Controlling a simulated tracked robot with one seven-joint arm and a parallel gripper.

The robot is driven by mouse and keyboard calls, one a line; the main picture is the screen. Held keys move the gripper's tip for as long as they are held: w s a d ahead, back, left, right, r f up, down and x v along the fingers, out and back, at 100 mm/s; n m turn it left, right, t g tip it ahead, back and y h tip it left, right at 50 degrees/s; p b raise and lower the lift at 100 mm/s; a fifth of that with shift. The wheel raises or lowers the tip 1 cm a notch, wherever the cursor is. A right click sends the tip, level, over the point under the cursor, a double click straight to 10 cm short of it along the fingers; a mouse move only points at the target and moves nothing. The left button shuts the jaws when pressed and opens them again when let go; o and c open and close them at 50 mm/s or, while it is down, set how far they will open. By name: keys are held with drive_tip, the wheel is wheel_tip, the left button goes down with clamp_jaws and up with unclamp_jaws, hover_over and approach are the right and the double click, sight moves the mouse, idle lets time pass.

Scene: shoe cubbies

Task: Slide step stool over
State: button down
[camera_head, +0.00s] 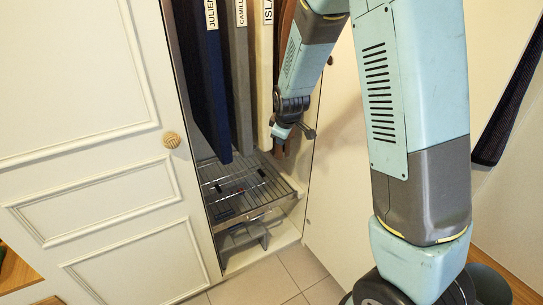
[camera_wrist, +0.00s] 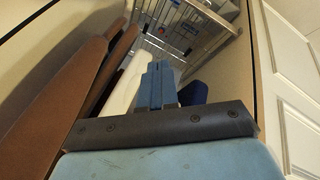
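A low grey object, which looks like the step stool (camera_head: 243,239), stands on the cubby floor under the wire rack, partly hidden by the rack. I cannot make it out in the wrist view. My gripper (camera_head: 281,134) is at the cubby opening, above and to the right of the stool and apart from it, beside the hanging garments. In the wrist view my gripper's blue fingers (camera_wrist: 158,82) are together with nothing seen between them.
The wire shelf rack (camera_head: 243,187) spans the cubby above the stool and also shows in the wrist view (camera_wrist: 188,28). Garments hang above it: navy (camera_head: 205,80), grey (camera_head: 239,85) and cream (camera_head: 264,70). A white door (camera_head: 85,130) with a round knob (camera_head: 172,140) is at left. Tiled floor (camera_head: 268,283) in front is clear.

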drive_tip(key=s+d+r+m, duration=0.35)
drive_tip(key=s+r, duration=0.25)
drive_tip(key=r, duration=0.4)
drive_tip(key=s+d+r+m, duration=0.2)
drive_tip(key=s+d+r, duration=0.1)
drive_tip(key=s, duration=0.6)
drive_tip(key=s+d+r+m, duration=0.3)
drive_tip(key=s+r, duration=0.3)
drive_tip(key=s, duration=0.2)
drive_tip(key=s+d+r+m, duration=0.3)
drive_tip(key=s+r, duration=0.2)
drive_tip(key=s, duration=0.4)
drive_tip(key=shift+s+d, duration=0.15)
drive_tip(key=shift+s, duration=0.2)
drive_tip(key=shift+m, duration=0.25)
